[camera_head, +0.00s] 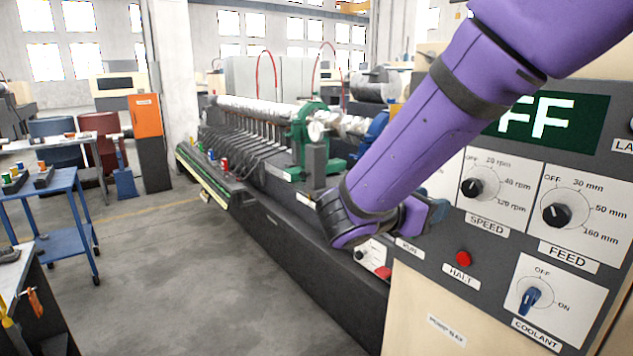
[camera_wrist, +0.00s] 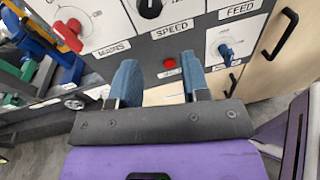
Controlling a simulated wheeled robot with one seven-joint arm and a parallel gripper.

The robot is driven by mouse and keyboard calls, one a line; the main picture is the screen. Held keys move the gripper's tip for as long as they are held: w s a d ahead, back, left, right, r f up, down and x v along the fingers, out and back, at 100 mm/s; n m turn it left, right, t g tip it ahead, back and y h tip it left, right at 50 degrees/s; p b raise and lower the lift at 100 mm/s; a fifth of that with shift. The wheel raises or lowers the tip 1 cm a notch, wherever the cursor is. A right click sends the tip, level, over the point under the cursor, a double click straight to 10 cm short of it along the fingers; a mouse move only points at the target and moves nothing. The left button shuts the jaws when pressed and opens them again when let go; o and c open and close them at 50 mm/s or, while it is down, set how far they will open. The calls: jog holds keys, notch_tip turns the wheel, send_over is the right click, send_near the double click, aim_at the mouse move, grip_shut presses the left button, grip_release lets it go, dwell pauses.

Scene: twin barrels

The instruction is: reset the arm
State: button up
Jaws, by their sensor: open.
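My purple arm (camera_head: 405,120) reaches down from the upper right in the head view, across the front of the control panel. My gripper (camera_wrist: 160,82) is open, its two blue fingers apart with nothing between them in the wrist view. In the head view only part of a blue finger (camera_head: 437,211) shows beside the wrist. The fingers point toward the panel near the red HALT button (camera_wrist: 169,63), below the black SPEED knob (camera_wrist: 150,8). Whether they touch the panel cannot be told.
The panel carries a FEED knob (camera_head: 556,214), a blue COOLANT switch (camera_head: 528,298) and a red MAINS knob (camera_wrist: 68,36). My arm partly covers the green display (camera_head: 565,122). A long machine (camera_head: 265,135) stands behind. Open floor (camera_head: 190,290) lies left; a blue cart (camera_head: 55,205) stands there.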

jog(key=s+d+r+m+g+y, duration=0.2)
jog(key=s+d+m+g+y, duration=0.45)
jog(key=s+d+m, duration=0.5)
jog(key=s+r+m+t+y, duration=0.2)
jog(key=s+m+t+y, duration=0.1)
jog(key=s+m+y, duration=0.5)
jog(key=s+m, duration=0.2)
jog(key=m, duration=0.1)
jog(key=shift+s+a, duration=0.25)
jog(key=shift+a, duration=0.1)
jog(key=shift+m, duration=0.25)
dwell(0.5)
